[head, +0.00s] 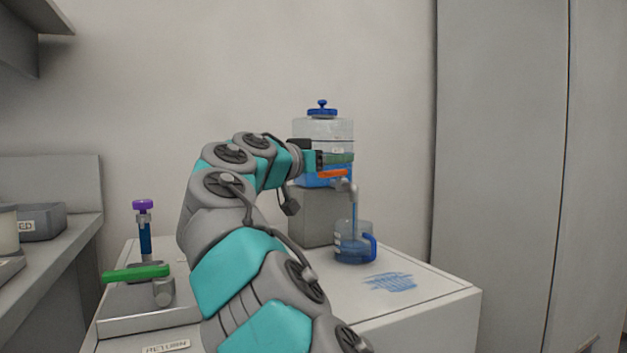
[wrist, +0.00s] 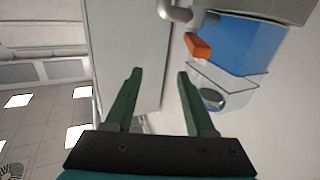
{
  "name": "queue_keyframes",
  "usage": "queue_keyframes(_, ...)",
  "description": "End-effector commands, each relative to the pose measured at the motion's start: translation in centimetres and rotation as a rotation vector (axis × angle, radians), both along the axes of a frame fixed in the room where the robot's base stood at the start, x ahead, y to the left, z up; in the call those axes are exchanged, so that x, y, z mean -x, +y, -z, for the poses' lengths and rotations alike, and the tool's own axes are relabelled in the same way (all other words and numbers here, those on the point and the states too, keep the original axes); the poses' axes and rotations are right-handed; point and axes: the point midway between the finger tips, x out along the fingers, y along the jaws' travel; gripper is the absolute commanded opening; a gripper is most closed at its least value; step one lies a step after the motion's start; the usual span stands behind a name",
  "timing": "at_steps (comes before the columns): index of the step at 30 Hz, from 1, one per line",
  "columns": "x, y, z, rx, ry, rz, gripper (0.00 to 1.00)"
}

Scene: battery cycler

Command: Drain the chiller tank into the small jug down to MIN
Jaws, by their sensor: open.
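The clear chiller tank (head: 322,128) with a blue lid stands on a grey block, with blue liquid in its lower part; its MIN mark is not readable. An orange tap handle (head: 332,173) sits above the grey spout (head: 351,188). A thin blue stream runs from the spout into the small jug (head: 353,250), which has a blue handle and holds some blue liquid. My gripper (head: 338,159) is just above the tap handle, open and empty. In the upside-down wrist view, its green fingers (wrist: 157,73) are apart, with the orange handle (wrist: 198,46) beyond the right finger.
Blue scribbles (head: 390,282) mark the white cabinet top (head: 430,296) right of the jug. At left are a green-handled valve (head: 136,273) and a purple-topped blue tube (head: 144,230). A tall grey cabinet (head: 500,140) stands at right.

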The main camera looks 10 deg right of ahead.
Motion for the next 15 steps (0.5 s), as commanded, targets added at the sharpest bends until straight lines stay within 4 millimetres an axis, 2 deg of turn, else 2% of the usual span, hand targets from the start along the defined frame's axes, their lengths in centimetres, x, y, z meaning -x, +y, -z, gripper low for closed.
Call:
queue_keyframes(1, -1.2, 1.1, 0.7, 0.007, -0.014, -0.029, 0.55)
queue_keyframes(4, -2.5, 2.3, 1.9, 0.000, -0.025, -0.061, 0.55)
queue_keyframes(9, -3.3, 1.9, 3.8, -0.024, -0.008, -0.053, 0.55)
queue_keyframes(15, -4.5, 0.7, 3.8, -0.028, -0.004, -0.053, 0.55)
